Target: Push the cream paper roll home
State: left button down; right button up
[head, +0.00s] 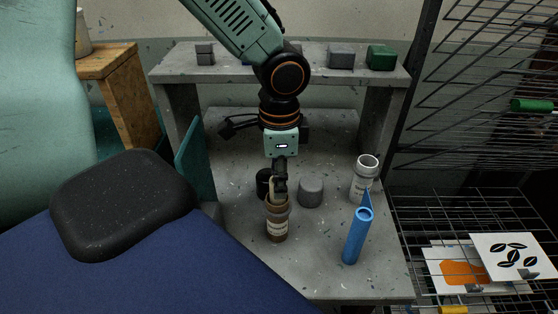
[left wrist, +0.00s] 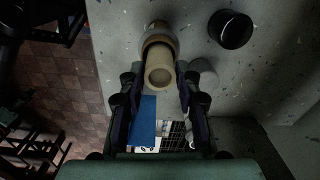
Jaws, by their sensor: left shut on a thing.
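The cream paper roll (left wrist: 160,76) stands in the mouth of a brown jar (left wrist: 157,38) in the left wrist view, its near end pointing at the camera. In the head view the jar (head: 277,228) has a pale label and stands on the grey shelf, and a small strip of the roll (head: 271,188) shows above its rim. My left gripper (head: 280,185) is above the jar, shut on the roll, with its fingers (left wrist: 160,92) on either side of it. How deep the roll sits is hidden. My right gripper is in neither view.
A black cylinder (head: 263,183) and a grey cylinder (head: 311,191) stand close behind the jar. To the right are a white jar (head: 361,186) and a blue roll (head: 356,238). A teal panel (head: 196,157) stands on the left. An upper shelf (head: 228,73) holds several blocks.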

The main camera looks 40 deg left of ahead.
pick_arm(q)
jog(key=shift+f+b, duration=0.45)
jog(key=shift+f, duration=0.35)
jog(key=c, duration=0.8)
grip_release()
jog(key=shift+c, duration=0.2)
notch_tip(320, 180, up, 8)
jog(key=shift+f, duration=0.15)
jog(key=shift+f, duration=0.1)
jog(key=shift+s+d, duration=0.1)
